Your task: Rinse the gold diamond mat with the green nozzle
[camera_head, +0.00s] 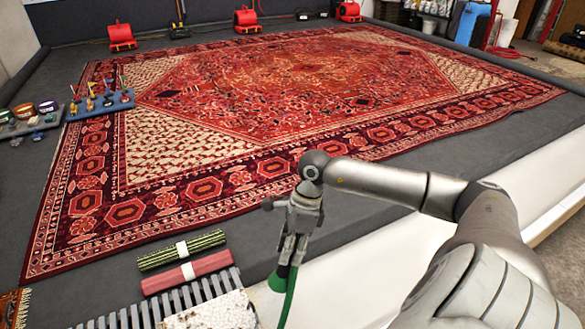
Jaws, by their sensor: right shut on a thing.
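My right gripper (288,257) points down at the lower middle of the head view, shut on the green nozzle (278,281). A green hose (288,305) hangs below the nozzle and leaves the bottom edge. A rust-and-gold fringed mat (13,308) is cut off at the lower left corner. A pale speckled piece (212,312) lies on the slatted grate (125,318), to the left of and below the nozzle, also cut off. I cannot tell which of these, if either, is the gold diamond mat. My left gripper is out of view.
A large red patterned rug (290,95) covers most of the dark floor. A green striped roll (182,250) and a red roll (188,272) lie before the grate.

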